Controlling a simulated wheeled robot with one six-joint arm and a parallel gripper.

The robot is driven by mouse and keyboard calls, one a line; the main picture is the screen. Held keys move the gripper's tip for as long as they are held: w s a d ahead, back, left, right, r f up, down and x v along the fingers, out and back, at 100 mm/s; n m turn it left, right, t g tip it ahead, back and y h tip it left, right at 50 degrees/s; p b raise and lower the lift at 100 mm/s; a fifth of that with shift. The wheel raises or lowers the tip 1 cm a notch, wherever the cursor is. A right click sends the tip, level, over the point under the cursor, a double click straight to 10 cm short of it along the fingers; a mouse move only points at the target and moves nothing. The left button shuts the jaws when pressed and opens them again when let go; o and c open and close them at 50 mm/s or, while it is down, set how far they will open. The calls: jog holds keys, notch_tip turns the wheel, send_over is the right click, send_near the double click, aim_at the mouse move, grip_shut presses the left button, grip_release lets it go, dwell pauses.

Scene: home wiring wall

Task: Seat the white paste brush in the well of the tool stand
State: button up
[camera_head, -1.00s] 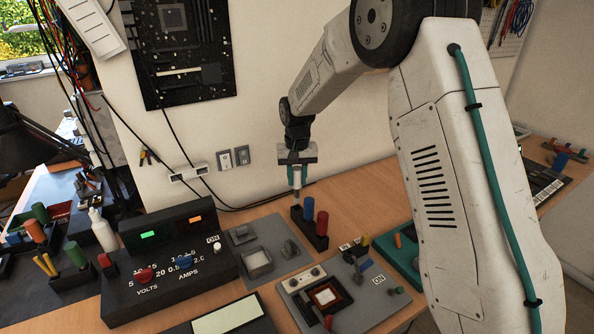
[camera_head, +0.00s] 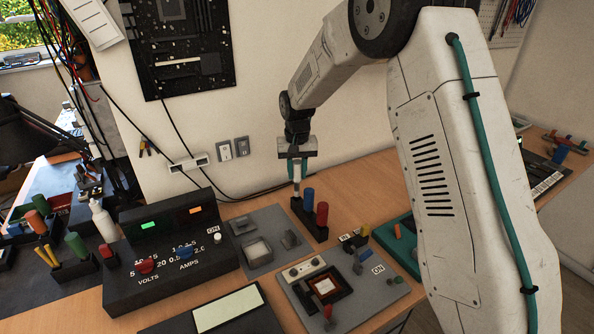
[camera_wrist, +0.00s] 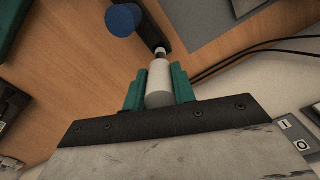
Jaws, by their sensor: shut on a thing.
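My gripper (camera_head: 297,172) is shut on the white paste brush (camera_head: 296,187), which hangs upright, narrow end down. In the wrist view the brush (camera_wrist: 159,84) sits between the teal fingers (camera_wrist: 158,90), its narrow end pointing at the near end of the black tool stand (camera_wrist: 170,38). In the head view the tool stand (camera_head: 309,228) holds a blue-handled tool (camera_head: 308,200) and a red-handled tool (camera_head: 322,213). The brush's lower end is at the stand's left end, beside the blue handle. I cannot tell whether the tip is inside the well, which is hidden.
A grey panel with switches (camera_head: 262,243) lies left of the stand, and another panel (camera_head: 350,300) lies in front. A black meter box (camera_head: 175,270) stands further left. Black cables (camera_wrist: 240,62) run along the wall behind. Bare wooden bench (camera_head: 345,190) shows right of the stand.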

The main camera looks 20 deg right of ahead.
aim_at(297, 191)
jog(key=shift+f, duration=2.75)
jog(key=o, duration=1.1)
notch_tip(297, 191, up, 8)
jog(key=shift+f, duration=0.15)
jog(key=s+d+r, duration=0.1)
jog(key=s+r, duration=0.4)
jog(key=s, duration=0.9)
jog(key=s+d+r+n+t, duration=0.1)
jog(key=s+r, duration=0.5)
jog(key=s, duration=0.9)
jog(key=s+d+r+n, duration=0.1)
jog(key=s+r, duration=0.4)
jog(key=s, duration=0.9)
jog(key=shift+s+d+r, duration=0.1)
jog(key=shift+s+r, duration=0.1)
jog(key=shift+s, duration=0.15)
